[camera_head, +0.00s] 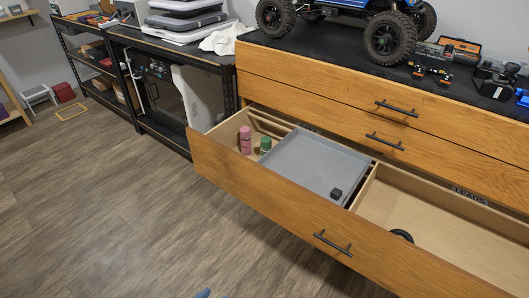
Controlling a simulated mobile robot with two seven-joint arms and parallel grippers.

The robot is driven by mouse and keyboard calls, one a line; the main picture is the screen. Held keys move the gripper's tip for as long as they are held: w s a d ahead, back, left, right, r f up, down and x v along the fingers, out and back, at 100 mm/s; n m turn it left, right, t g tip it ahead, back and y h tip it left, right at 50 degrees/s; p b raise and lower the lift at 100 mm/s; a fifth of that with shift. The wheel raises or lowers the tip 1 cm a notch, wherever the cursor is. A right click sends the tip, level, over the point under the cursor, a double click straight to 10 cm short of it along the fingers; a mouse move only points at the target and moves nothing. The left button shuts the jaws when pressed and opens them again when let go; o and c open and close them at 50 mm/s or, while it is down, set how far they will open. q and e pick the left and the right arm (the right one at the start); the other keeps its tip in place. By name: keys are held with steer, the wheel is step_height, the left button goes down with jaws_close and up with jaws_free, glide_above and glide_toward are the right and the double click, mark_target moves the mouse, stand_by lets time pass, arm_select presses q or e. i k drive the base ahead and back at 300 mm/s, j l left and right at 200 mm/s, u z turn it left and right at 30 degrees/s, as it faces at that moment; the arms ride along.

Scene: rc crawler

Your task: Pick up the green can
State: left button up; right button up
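A small green can (265,146) stands upright in the left compartment of the open drawer (290,212). Its lower part is hidden by the drawer's front panel. A taller pink can (246,140) stands just left of it. A grey tray or lid (313,166) lies immediately to its right, with a small dark object (335,193) on it. Neither of my grippers is in view.
The drawer's right compartment (455,228) holds a black ring-like object (402,235). Closed drawers (330,95) sit above, under a top bearing a big-wheeled blue crawler (350,5) and tools. A dark shelf unit (160,125) stands left. The wood floor in front is clear.

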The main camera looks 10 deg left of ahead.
mark_target(266, 145)
steer(key=i+j, duration=0.2)
steer(key=j, duration=0.2)
steer(key=i+j, duration=0.25)
steer(key=j, duration=0.15)
steer(key=i+j, duration=0.2)
steer(key=j, duration=0.2)
steer(key=j+z, duration=0.1)
steer(key=z, duration=0.35)
steer(key=i+j+z, duration=0.1)
steer(key=z, duration=0.35)
steer(key=j+z, duration=0.2)
steer(key=z, duration=0.2)
steer(key=i+j+z, duration=0.2)
steer(key=i, duration=0.25)
steer(key=j, duration=0.1)
